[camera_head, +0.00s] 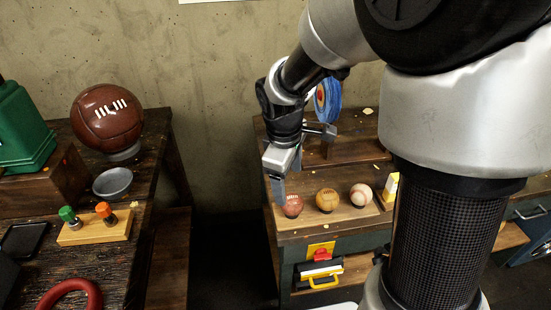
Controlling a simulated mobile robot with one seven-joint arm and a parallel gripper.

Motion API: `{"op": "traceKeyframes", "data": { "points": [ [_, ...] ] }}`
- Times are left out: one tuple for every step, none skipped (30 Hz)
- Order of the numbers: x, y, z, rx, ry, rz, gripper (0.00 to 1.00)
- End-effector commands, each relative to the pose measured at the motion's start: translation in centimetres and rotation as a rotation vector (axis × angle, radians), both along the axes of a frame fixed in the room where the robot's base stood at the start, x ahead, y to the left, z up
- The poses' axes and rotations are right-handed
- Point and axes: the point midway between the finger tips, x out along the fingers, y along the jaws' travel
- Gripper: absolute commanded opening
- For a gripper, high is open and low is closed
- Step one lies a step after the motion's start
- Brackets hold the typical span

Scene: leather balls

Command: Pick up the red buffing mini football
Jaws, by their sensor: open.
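The small reddish-brown ball (292,206), which looks like the red mini football, sits at the left end of a row of balls on the wooden workbench (345,221). A tan ball (327,200) and a white baseball (361,195) stand to its right. My gripper (300,165) is open above and slightly behind the row, with one finger reaching down just left of the red ball. Whether that finger touches the ball cannot be told. Nothing shows between the fingers.
A large brown ball (107,116) rests on the left table beside a grey dish (113,182) and a wooden block with green and orange knobs (95,228). A blue roll (328,100) stands behind my gripper. A yellow-white box (391,187) is right of the baseball. A gap separates the tables.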

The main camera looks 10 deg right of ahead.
Motion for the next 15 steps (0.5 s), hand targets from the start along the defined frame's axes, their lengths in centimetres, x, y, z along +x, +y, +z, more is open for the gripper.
{"op": "traceKeyframes", "data": {
  "points": [
    [0.1, -0.1, -1.5, 0.0, 0.004, 0.0, 0.71],
    [0.2, -0.2, -2.1, 0.0, 0.005, -0.002, 0.71],
    [0.3, -0.3, -2.7, 0.0, 0.003, -0.002, 0.71],
    [0.4, -0.3, -3.2, 0.0, 0.003, -0.002, 0.71],
    [0.5, -0.4, -3.6, 0.001, 0.003, -0.003, 0.71],
    [0.6, -0.5, -4.0, 0.001, 0.002, -0.003, 0.71],
    [0.6, -0.5, -4.3, 0.001, 0.002, -0.003, 0.71],
    [0.7, -0.5, -4.5, 0.0, 0.001, -0.003, 0.71],
    [0.7, -0.5, -4.7, 0.0, 0.001, -0.002, 0.71],
    [0.8, -0.6, -4.8, 0.0, 0.001, -0.002, 0.71],
    [0.8, -0.6, -4.9, 0.0, 0.0, -0.002, 0.71],
    [0.8, -0.6, -5.0, 0.0, 0.0, -0.002, 0.71],
    [0.9, -0.6, -5.1, 0.0, 0.0, -0.002, 0.71],
    [0.9, -0.6, -5.4, 0.0, 0.0, -0.002, 0.71],
    [1.0, -0.7, -5.7, 0.0, 0.001, -0.002, 0.71]
  ]
}}
